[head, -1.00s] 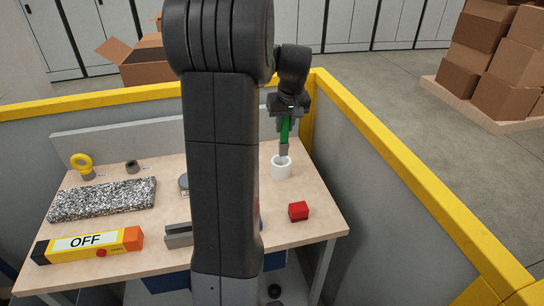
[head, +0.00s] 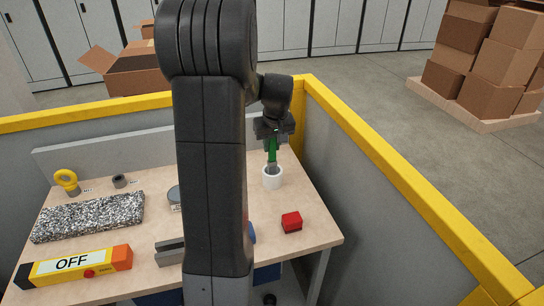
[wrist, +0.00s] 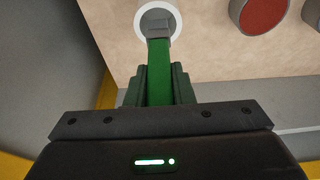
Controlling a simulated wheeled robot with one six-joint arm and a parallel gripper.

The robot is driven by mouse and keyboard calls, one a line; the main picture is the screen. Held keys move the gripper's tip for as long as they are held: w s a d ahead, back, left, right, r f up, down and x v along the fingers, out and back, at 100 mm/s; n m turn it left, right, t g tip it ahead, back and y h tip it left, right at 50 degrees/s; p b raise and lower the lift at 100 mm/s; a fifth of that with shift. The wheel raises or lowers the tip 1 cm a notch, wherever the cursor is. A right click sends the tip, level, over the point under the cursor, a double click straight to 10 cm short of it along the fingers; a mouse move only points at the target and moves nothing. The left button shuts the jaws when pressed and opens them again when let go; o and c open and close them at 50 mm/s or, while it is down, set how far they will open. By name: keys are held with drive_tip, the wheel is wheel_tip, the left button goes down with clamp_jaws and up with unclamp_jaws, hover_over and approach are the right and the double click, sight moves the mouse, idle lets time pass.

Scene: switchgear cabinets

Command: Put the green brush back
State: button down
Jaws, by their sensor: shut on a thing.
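My gripper (head: 272,136) is over the back right part of the workbench, shut on the green brush (head: 272,150). The brush hangs about upright below the jaws, with its grey lower part at the mouth of the white cup (head: 272,183). In the wrist view the brush (wrist: 159,72) runs between the fingers (wrist: 158,88) to the cup's white rim (wrist: 139,22). Its tip appears to be inside the rim; the cup wall hides how deep.
A red block (head: 291,221) stands in front of the cup. A grey wall with a yellow top edge (head: 380,170) runs close on the right.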

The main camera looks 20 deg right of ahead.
sight(272, 154)
drive_tip(key=shift+f, duration=2)
drive_tip(key=shift+f, duration=0.2)
drive_tip(key=c, duration=1.3)
unclamp_jaws()
drive_tip(key=shift+o, duration=0.2)
drive_tip(key=b+v, duration=0.1)
drive_tip(key=v, duration=1.3)
drive_tip(key=shift+d, duration=0.15)
drive_tip(key=shift+w+f, duration=0.1)
drive_tip(key=shift+w, duration=0.05)
drive_tip(key=p+x, duration=0.1)
drive_tip(key=x, duration=1.2)
drive_tip(key=shift+f, duration=0.2)
